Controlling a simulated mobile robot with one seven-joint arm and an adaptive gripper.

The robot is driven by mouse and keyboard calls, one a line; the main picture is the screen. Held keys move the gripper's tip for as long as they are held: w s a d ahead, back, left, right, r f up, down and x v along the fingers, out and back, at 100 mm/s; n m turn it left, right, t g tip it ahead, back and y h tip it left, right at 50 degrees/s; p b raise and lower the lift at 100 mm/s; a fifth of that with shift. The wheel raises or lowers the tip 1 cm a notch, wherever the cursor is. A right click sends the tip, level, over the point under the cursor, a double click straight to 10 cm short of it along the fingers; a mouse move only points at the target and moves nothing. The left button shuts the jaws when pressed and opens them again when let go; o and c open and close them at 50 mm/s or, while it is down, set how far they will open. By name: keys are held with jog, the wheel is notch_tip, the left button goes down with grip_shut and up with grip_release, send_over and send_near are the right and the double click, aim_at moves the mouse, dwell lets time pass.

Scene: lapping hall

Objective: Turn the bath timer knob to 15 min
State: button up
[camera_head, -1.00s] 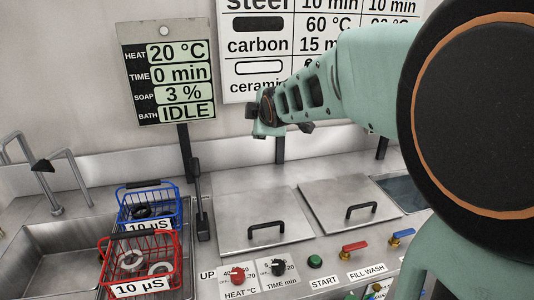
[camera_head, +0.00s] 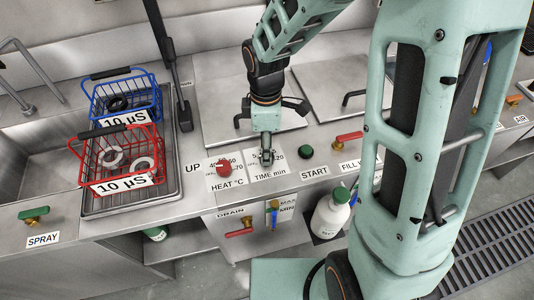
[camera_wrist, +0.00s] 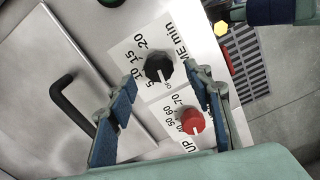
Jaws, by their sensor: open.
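The bath timer knob (camera_wrist: 158,70) is black with a pale pointer line, on a white dial label reading 5, 10, 15, 20 and "TIME min". In the wrist view its pointer line runs toward the picture's lower side, away from the printed minute numbers. My gripper (camera_wrist: 162,100) is open, its two blue-padded fingers to the left and right of the knob, with a gap on each side. In the head view my gripper (camera_head: 266,150) points down over the timer dial and hides most of the knob. The display board is out of view now.
The red heat knob (camera_wrist: 191,121) sits close beside the timer, near my right finger; it also shows in the head view (camera_head: 224,169). A green start button (camera_head: 306,151) is to the right. A bath lid with a black handle (camera_wrist: 72,98) lies behind. Red and blue baskets stand left.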

notch_tip(320, 180, down, 5)
jog(key=shift+f, duration=0.1)
dwell(0.3)
jog(key=c, duration=1.2)
jog(key=shift+o, duration=0.2)
